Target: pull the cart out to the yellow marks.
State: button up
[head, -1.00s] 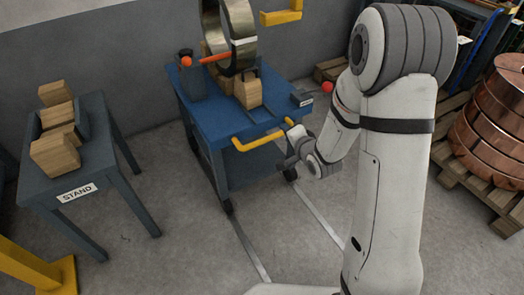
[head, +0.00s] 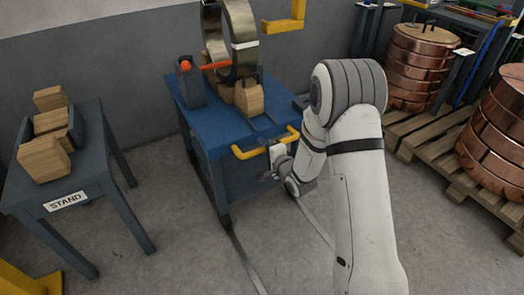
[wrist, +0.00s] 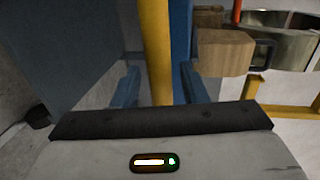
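The blue cart (head: 206,118) stands by the back wall, with a steel ring and wooden blocks on top. Its yellow handle (head: 243,154) sticks out at the front. My gripper (head: 273,160) is at the right part of the handle. In the wrist view the yellow bar (wrist: 156,45) runs between the two blue fingers of my gripper (wrist: 158,85), with a small gap showing on each side, so the gripper looks open around it. The yellow marks on the floor are not visible in either view.
Metal strips (head: 243,255) run along the floor from under the cart. A stand (head: 90,188) with wooden blocks is at the left, near a yellow post. Copper coils (head: 497,135) on wooden pallets are at the right. Floor between stand and cart is clear.

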jog(key=shift+c, duration=0.2)
grip_shut()
dwell(0.3)
